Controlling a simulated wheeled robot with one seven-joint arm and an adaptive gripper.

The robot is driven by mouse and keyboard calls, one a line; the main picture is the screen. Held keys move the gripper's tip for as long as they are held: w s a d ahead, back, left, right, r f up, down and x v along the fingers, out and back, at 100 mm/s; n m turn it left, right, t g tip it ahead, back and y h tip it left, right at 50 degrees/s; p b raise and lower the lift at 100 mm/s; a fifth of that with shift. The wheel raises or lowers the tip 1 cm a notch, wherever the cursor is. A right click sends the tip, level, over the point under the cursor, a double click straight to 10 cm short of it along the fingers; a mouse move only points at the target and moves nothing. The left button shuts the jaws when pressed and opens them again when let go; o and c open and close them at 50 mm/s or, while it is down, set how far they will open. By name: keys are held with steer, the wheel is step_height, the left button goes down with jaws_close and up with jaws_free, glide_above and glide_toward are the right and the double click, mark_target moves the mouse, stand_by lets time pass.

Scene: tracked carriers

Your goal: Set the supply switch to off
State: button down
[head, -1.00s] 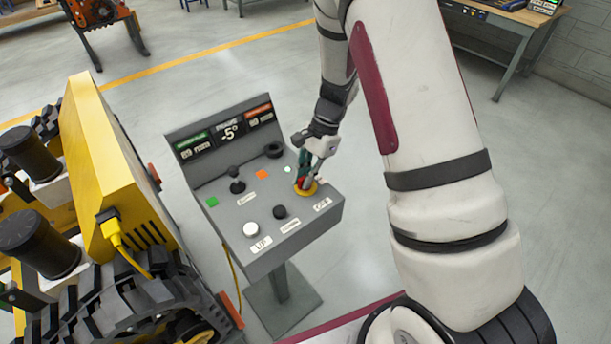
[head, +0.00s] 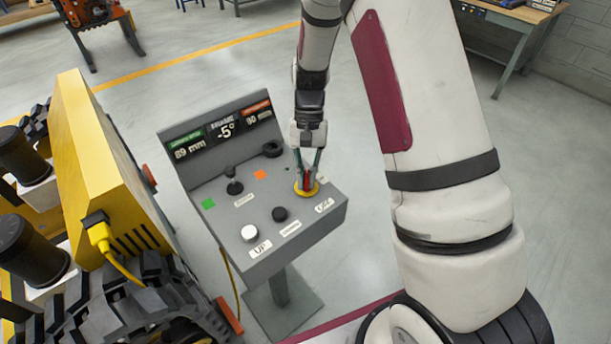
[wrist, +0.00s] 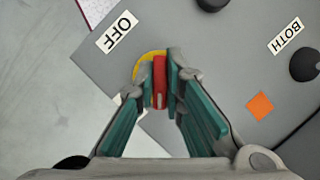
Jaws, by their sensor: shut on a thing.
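The supply switch is a red handle (wrist: 159,82) on a round yellow base (wrist: 143,64), on the sloping grey control panel (head: 250,267). In the head view its yellow base (head: 307,192) shows at the panel's right side. My gripper (wrist: 162,76) is shut on the red handle, one fingertip on each side; it also shows in the head view (head: 306,182), coming down from above. The OFF label (wrist: 117,33) lies beside the switch.
A yellow tracked machine (head: 110,180) stands close at the left. Open floor lies behind the panel.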

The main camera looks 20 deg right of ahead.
steer(key=n+h, duration=0.1)
steer(key=n, duration=0.3)
steer(key=shift+n+h, duration=0.3)
steer(key=shift+h, duration=0.1)
steer(key=shift+n+h+b, duration=0.3)
steer(key=shift+n+h, duration=0.4)
steer(key=shift+n, duration=1.2)
steer(key=c, duration=1.7)
jaws_free()
steer(key=shift+r, duration=0.1)
steer(key=v, duration=1.2)
steer(key=shift+a, duration=0.1)
